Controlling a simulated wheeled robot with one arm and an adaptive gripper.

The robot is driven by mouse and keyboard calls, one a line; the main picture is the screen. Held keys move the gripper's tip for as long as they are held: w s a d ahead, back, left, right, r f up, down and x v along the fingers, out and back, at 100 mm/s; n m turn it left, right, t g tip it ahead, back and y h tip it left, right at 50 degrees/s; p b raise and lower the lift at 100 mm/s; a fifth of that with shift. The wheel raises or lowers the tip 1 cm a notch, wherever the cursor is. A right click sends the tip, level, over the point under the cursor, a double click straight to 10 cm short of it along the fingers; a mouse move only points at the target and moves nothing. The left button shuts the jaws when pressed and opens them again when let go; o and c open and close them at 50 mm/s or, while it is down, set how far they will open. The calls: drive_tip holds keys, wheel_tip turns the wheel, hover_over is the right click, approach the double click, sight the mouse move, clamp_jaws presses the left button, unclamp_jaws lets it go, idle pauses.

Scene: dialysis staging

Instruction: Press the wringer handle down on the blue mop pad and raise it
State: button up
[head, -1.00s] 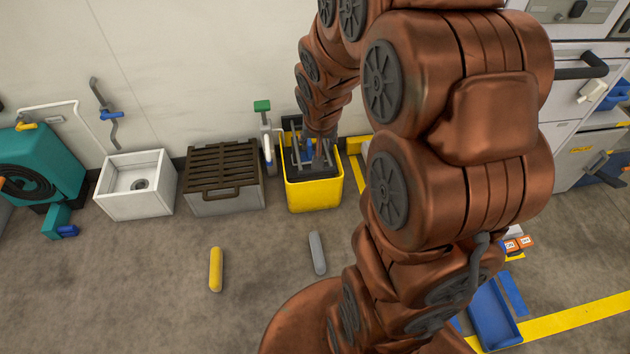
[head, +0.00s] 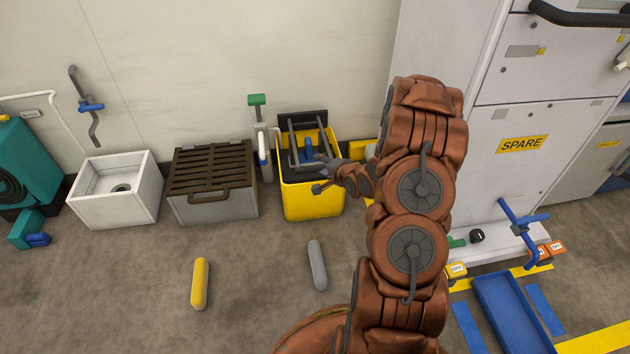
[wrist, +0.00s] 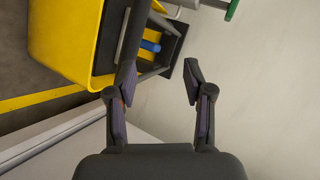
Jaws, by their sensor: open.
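The yellow wringer bucket (head: 312,202) stands on the floor against the wall. A grey barred frame, which looks like the wringer handle (head: 295,143), rises above its dark top. The blue mop pad (head: 308,150) shows between the bars. It also shows as a small blue piece in the wrist view (wrist: 150,46). My gripper (head: 320,174) is open and empty at the right front of the bucket's top. In the wrist view my open gripper (wrist: 160,78) has its left finger overlapping the wringer frame; I cannot tell whether they touch.
A grey box with a brown slatted lid (head: 222,207) and a white sink (head: 125,208) stand left of the bucket. A green-topped post (head: 258,101) is close beside it. A white cabinet (head: 520,190) stands right. A yellow bar (head: 200,284) and grey bar (head: 317,265) lie on the floor.

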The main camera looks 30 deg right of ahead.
sight(318, 171)
wheel_tip(318, 171, down, 6)
drive_tip(key=d+m+t+b, duration=0.2)
drive_tip(key=m+t+b, duration=0.1)
drive_tip(key=shift+a+f+b+x, duration=0.15)
drive_tip(key=shift+b+x, duration=0.35)
drive_tip(key=shift+x, duration=0.65)
drive_tip(key=shift+f+b+x, duration=0.1)
drive_tip(key=shift+b+x, duration=0.45)
drive_tip(key=shift+x, duration=0.6)
drive_tip(key=shift+a+f+b+x, duration=0.15)
drive_tip(key=shift+b+x, duration=0.35)
drive_tip(key=shift+x, duration=0.65)
drive_tip(key=shift+c, duration=0.5)
clamp_jaws()
